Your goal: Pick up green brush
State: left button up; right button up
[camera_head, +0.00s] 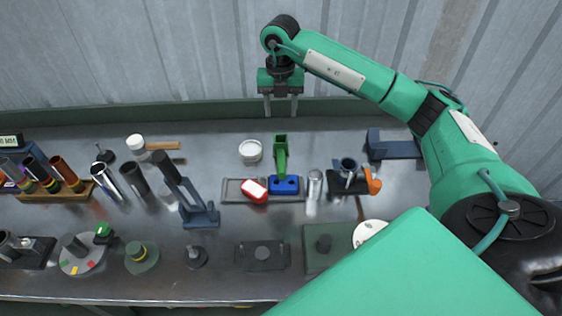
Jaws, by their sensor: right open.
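A green brush-like object (281,157) stands near the middle of the bench, with its wider end up and its lower end at a blue holder (287,187). Whether it sits inside the holder or just behind it is hard to tell. My right gripper (281,112) hangs fingers-down at the back edge of the bench, beyond the green object in the picture. Its two fingers are apart with nothing between them. My left gripper is not in view.
A red and white object (255,191) lies left of the blue holder, and a silver cylinder (314,184) stands right of it. A white round container (250,151) is close by on the left. A corrugated wall (180,50) rises behind the bench.

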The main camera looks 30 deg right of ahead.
jog(key=b, duration=0.4)
send_over(281, 156)
notch_tip(281, 156, down, 5)
notch_tip(281, 156, down, 8)
jog(key=shift+a+f+p, duration=0.1)
jog(key=shift+f+p, duration=0.15)
jog(key=shift+p, duration=0.2)
notch_tip(281, 156, down, 5)
jog(key=shift+s+f+p, duration=0.1)
jog(key=shift+f+p, duration=0.1)
jog(key=shift+p, duration=0.85)
jog(key=shift+f, duration=0.2)
grip_shut()
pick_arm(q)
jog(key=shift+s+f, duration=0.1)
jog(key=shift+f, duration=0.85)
pick_arm(e)
jog(key=shift+r, duration=0.1)
